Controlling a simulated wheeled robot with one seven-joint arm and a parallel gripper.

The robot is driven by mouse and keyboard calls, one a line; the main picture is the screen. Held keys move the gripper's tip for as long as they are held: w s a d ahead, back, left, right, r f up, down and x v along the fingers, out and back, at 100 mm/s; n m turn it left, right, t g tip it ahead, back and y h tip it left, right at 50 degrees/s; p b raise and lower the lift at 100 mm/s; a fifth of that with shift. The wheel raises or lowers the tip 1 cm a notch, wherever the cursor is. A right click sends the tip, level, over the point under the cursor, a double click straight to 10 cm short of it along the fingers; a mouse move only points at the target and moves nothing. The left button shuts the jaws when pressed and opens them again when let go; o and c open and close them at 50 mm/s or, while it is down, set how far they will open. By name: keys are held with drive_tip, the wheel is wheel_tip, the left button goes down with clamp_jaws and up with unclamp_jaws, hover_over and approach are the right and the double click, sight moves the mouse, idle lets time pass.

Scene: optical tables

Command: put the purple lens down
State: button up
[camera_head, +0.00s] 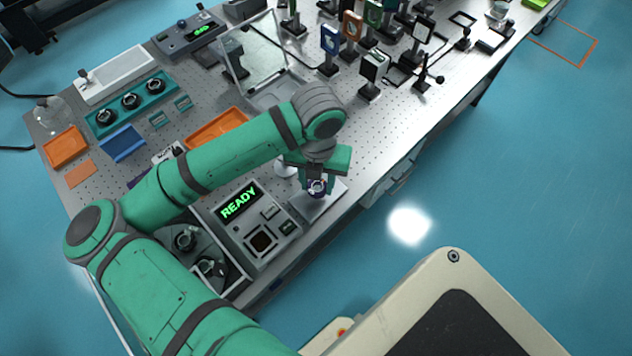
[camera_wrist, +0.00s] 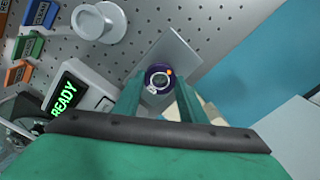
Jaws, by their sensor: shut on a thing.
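The purple lens (camera_wrist: 159,79) is between the two fingers of my gripper (camera_wrist: 160,92) in the wrist view. My gripper is shut on it. In the head view my gripper (camera_head: 317,182) points down near the table's front edge, and the purple lens (camera_head: 317,188) shows as a small dark ring at the fingertips. A flat pale grey plate (camera_head: 318,207) lies beneath the lens, and it also shows in the wrist view (camera_wrist: 178,48). I cannot tell whether the lens touches the plate.
A device with a green READY display (camera_head: 240,203) stands close to the left of the plate. A round white stand (camera_wrist: 100,22) is near the plate. Mounted optics (camera_head: 372,70) crowd the table's far right. The perforated table (camera_head: 385,130) has bare room right of my gripper.

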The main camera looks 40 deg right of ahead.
sight(318, 187)
drive_tip(key=shift+s+f, duration=0.15)
drive_tip(key=shift+f, duration=0.75)
drive_tip(key=shift+f, duration=0.15)
drive_tip(key=o, duration=1)
drive_tip(key=shift+o, duration=0.2)
wheel_tip(318, 187, up, 12)
